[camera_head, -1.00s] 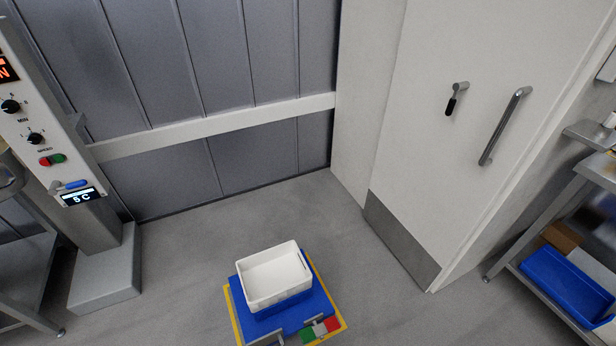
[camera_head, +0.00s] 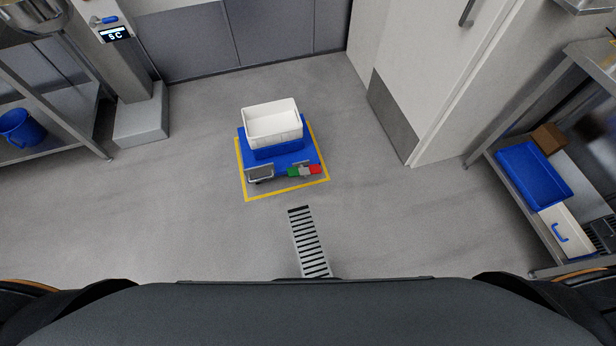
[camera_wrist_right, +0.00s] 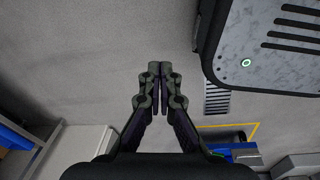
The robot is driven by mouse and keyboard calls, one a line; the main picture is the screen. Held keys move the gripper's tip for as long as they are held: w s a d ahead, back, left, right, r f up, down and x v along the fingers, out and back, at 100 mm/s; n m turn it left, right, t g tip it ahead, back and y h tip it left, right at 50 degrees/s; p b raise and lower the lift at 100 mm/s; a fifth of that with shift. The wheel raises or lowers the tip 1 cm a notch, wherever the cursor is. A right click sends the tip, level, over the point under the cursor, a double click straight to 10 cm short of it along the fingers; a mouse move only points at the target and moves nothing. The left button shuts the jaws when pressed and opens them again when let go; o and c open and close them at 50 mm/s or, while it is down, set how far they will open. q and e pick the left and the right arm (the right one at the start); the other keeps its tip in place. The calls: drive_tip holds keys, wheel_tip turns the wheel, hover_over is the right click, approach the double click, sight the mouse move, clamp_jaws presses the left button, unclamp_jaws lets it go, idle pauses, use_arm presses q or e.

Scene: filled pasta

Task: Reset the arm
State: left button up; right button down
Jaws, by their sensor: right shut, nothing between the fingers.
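My right gripper (camera_wrist_right: 160,68) is in the middle of the right wrist view. Its two fingers are together, with nothing between them, and it hangs over bare grey floor. No object touches it. My left gripper is in neither view. In the head view only dark parts of my own body show along the bottom edge, and neither gripper can be seen there.
A white crate (camera_head: 273,128) stands on a blue platform (camera_head: 290,160) inside a yellow floor outline (camera_head: 285,191). A floor drain (camera_head: 308,242) lies nearer me. A steel rack (camera_head: 500,185) with a blue tray (camera_head: 534,174) stands right, another rack left. Floor between is clear.

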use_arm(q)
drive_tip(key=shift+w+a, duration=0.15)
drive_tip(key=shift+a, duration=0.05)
use_arm(e)
drive_tip(key=shift+a, duration=0.55)
idle(0.8)
